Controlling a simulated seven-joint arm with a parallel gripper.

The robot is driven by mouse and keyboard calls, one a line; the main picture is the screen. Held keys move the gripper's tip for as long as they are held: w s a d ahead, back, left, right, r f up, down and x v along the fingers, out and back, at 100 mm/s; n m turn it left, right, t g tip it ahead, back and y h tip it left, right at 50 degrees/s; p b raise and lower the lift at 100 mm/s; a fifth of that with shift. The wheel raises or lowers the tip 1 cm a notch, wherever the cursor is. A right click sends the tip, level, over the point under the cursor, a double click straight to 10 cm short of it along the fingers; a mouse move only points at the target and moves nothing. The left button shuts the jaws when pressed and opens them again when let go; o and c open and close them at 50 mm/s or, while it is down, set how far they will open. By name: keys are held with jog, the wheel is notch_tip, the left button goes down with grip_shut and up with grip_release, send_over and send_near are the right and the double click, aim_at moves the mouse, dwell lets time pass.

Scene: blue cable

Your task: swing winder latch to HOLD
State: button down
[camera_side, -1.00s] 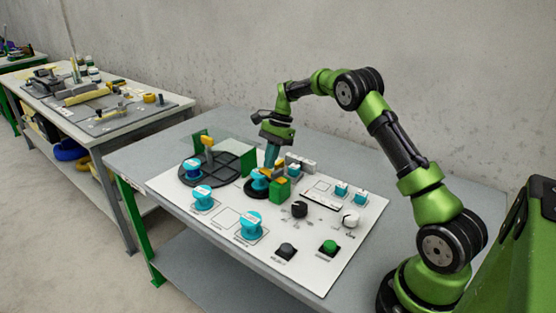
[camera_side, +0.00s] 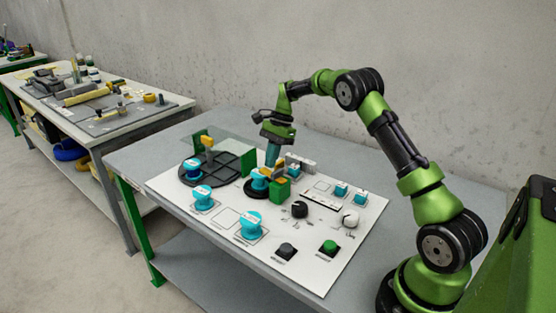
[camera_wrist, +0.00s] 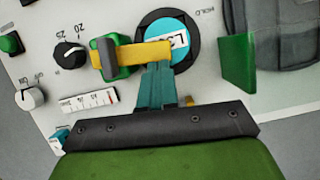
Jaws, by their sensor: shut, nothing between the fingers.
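The winder latch is a yellow bar (camera_wrist: 142,54) on a green block (camera_wrist: 122,70) with a grey grip. The bar reaches across the top of a teal labelled spool (camera_wrist: 180,38) seated on a dark round winder. The printed word HOLD lies just beyond the spool. My gripper (camera_wrist: 157,68) is shut and empty, its teal fingertips at the bar's near edge beside the spool; I cannot tell whether they touch. In the side view, my gripper (camera_side: 271,162) points down behind the spool (camera_side: 259,180) and the green block (camera_side: 280,188).
A green upright plate (camera_wrist: 238,62) stands beside the winder, next to a dark divided turntable (camera_side: 228,166). Teal spools (camera_side: 202,196) sit on the white panel. A black knob (camera_side: 299,209), a white knob (camera_side: 350,218) and a green button (camera_side: 329,247) are at the right.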

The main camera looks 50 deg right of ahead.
jog(key=s+d+r, duration=0.1)
jog(key=d+r, duration=0.6)
jog(key=r, duration=0.2)
jog(key=shift+d+r, duration=0.15)
jog(key=s+a+r+n+t+h, duration=0.1)
jog(key=s+a+r+n+t, duration=0.2)
jog(key=s+a+n, duration=0.4)
jog(key=s+a+r+n+t+h, duration=0.1)
jog(key=s+a+r+n+t, duration=0.2)
jog(key=s+a+n, duration=0.5)
jog(key=s+a+r, duration=0.1)
jog(key=s+a, duration=1)
jog(key=shift+a+r+t, duration=0.2)
jog(key=shift+a+t, duration=0.2)
